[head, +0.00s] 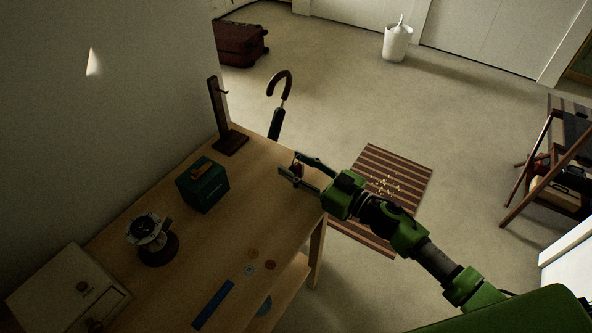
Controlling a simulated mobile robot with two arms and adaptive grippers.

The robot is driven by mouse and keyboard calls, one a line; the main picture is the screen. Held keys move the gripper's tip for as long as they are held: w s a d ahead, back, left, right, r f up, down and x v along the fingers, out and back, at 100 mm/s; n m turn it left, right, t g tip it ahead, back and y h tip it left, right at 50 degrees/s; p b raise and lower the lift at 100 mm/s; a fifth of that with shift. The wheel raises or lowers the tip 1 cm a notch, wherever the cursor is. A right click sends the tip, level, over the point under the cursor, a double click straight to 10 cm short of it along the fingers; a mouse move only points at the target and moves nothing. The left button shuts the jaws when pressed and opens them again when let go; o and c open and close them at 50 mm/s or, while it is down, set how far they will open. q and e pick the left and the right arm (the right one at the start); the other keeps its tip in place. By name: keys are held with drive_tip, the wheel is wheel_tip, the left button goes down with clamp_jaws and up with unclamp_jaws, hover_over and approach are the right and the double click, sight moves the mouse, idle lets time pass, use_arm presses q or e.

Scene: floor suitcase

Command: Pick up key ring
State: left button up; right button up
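My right gripper (290,163) reaches in from the lower right to the far right edge of the wooden table (225,235). My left gripper is not in view.
The table holds a dark green box (203,184), a watch on a stand (150,238), a dark wooden stand (225,120), small discs (253,254) and a blue strip (213,304). An umbrella (277,115) stands behind it. A striped mat (385,195) lies right.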

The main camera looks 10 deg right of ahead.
clamp_jaws()
drive_tip(key=shift+r, duration=0.15)
drive_tip(key=shift+r, duration=0.3)
wheel_tip(320, 180, up, 3)
drive_tip(key=shift+f+p, duration=0.2)
drive_tip(key=shift+p, duration=0.2)
drive_tip(key=s+d+r, duration=0.2)
drive_tip(key=s+r, duration=0.2)
drive_tip(key=s, duration=0.2)
drive_tip(key=s+d+r, duration=0.2)
drive_tip(key=s+r, duration=0.3)
drive_tip(key=s, duration=0.2)
drive_tip(key=shift+d+r, duration=0.25)
